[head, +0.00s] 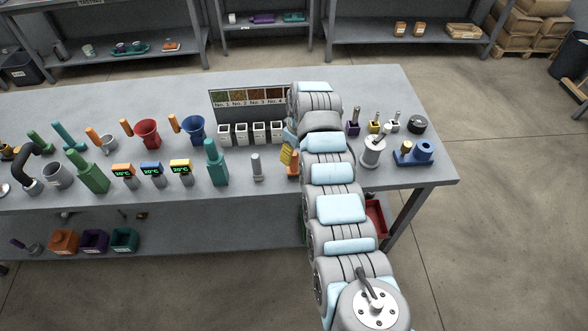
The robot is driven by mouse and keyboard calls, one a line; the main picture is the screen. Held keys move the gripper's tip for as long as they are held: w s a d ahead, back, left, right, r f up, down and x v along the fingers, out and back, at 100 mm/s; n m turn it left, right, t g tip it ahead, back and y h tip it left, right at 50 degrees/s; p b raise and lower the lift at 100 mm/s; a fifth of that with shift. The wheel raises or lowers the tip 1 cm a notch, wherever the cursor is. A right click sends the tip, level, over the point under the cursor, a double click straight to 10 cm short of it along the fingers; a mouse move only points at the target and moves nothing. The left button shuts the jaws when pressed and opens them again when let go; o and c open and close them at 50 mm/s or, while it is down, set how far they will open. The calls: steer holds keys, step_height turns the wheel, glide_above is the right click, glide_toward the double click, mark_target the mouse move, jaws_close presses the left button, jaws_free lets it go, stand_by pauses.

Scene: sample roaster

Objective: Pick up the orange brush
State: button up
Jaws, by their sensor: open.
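An orange item with a yellow, striped upper part (289,157), which looks like the orange brush, stands on the grey workbench (330,265). It is just left of my arm, near the bench's front edge. My arm covers its right side, so its full shape is hidden. My arm reaches up over the bench and bends at the top. My gripper cannot be made out; it is hidden behind the arm links, so its distance from the brush is unclear.
A grey upright tool (256,167) and a teal brush-like item (216,163) stand to the left. White bins (241,133) stand behind. A grey pitcher (373,150) and a blue block (415,153) are to the right. The bench's right end has clear room.

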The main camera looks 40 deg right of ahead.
mark_target(293, 161)
steer(key=shift+w+d+f+b, duration=0.1)
steer(key=shift+w+f+b, duration=0.1)
steer(key=shift+f, duration=0.65)
steer(key=shift+w+a+f+b, duration=0.1)
steer(key=shift+f+b, duration=0.1)
steer(key=shift+f, duration=0.7)
steer(key=shift+w+d+f+b, duration=0.1)
steer(key=shift+f+b, duration=0.1)
steer(key=shift+f, duration=0.65)
jaws_close()
